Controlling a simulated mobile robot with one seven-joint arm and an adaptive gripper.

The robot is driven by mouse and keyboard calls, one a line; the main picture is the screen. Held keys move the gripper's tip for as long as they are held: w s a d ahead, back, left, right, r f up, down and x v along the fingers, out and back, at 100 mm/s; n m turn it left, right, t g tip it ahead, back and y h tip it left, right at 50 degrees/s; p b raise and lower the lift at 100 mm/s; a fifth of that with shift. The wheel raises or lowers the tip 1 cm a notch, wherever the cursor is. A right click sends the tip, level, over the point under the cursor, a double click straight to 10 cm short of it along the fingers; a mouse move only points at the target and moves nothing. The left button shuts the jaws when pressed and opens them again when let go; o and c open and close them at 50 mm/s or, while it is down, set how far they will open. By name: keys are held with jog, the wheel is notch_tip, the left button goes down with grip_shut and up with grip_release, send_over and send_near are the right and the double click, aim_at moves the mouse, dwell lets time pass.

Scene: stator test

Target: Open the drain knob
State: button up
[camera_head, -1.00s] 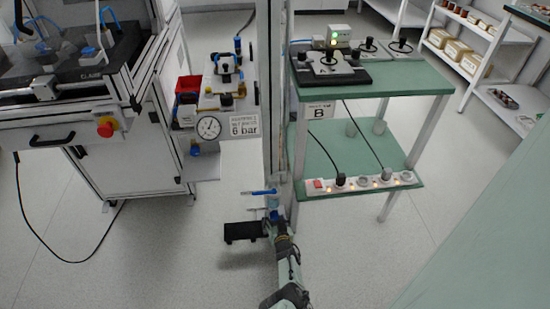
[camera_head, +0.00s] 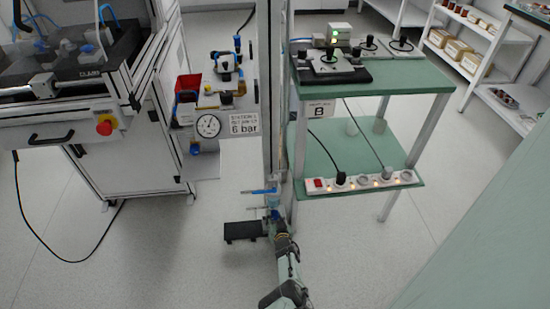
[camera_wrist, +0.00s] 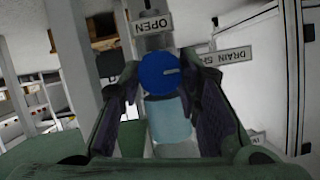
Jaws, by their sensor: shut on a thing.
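A pale blue cylinder (camera_wrist: 170,120) shows below the knob. In the head view my gripper (camera_head: 274,214) is low beside the upright post; the knob is too small to tell there.
A green two-shelf table (camera_head: 425,82) stands right of the post, with a power strip (camera_head: 350,187) on its lower shelf. A black plate (camera_head: 241,230) is just left of my gripper. A machine cabinet (camera_head: 120,160) stands at left. Open floor lies between.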

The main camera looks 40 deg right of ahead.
jog(key=shift+c, duration=1)
jog(key=shift+a+f+n+g+h, duration=0.1)
jog(key=shift+a+n+g+h, duration=0.1)
jog(key=shift+n+g+h, duration=0.45)
jog(key=shift+w+a+f+n+h+b, duration=0.15)
jog(key=shift+n+h+b, duration=0.3)
jog(key=shift+n+b, duration=0.7)
jog(key=shift+a+n+g+h+b, duration=0.1)
jog(key=shift+n+g+h+b, duration=0.15)
jog(key=shift+n+h+b, duration=0.45)
jog(key=shift+n+h, duration=0.4)
jog(key=shift+n, duration=0.6)
